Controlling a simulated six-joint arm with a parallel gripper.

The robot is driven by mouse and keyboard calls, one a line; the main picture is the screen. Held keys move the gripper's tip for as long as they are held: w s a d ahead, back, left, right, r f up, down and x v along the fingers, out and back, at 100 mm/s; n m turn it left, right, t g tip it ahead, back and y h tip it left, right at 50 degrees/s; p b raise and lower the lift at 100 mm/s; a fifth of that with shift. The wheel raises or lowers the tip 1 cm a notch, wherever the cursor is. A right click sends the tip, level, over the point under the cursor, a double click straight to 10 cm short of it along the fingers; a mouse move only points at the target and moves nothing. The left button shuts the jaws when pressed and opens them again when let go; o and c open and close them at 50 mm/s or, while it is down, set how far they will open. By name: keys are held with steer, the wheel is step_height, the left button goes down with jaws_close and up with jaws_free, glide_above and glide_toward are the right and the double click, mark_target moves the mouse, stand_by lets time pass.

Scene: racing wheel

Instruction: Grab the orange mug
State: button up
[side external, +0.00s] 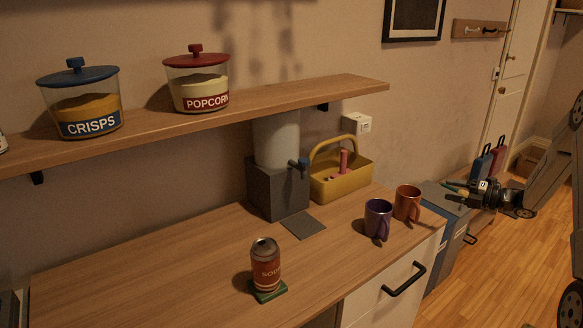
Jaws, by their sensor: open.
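The orange mug (406,203) stands upright on the wooden counter near its right end. A purple mug (377,219) stands close on its left, and its handle faces the front. My gripper (452,190) is to the right of the orange mug, past the counter's right end. It is open, apart from the mug, and nothing shows between its fingers.
A yellow caddy (341,181) and a grey dispenser (276,185) stand behind the mugs. A soda can (265,264) sits on a green coaster (268,291). A shelf (300,98) with jars hangs above. The counter's front middle (330,262) is clear.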

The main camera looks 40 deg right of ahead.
glide_toward(409, 207)
steer(key=shift+w+a+r, duration=0.2)
steer(key=shift+w+a, duration=0.15)
steer(key=shift+w, duration=0.65)
steer(key=shift+w+a+r, duration=0.15)
steer(key=shift+w+a, duration=0.2)
steer(key=shift+w, duration=0.7)
steer(key=shift+w+a+r, duration=0.2)
steer(key=shift+w+a, duration=0.2)
steer(key=shift+w, duration=0.6)
jaws_close()
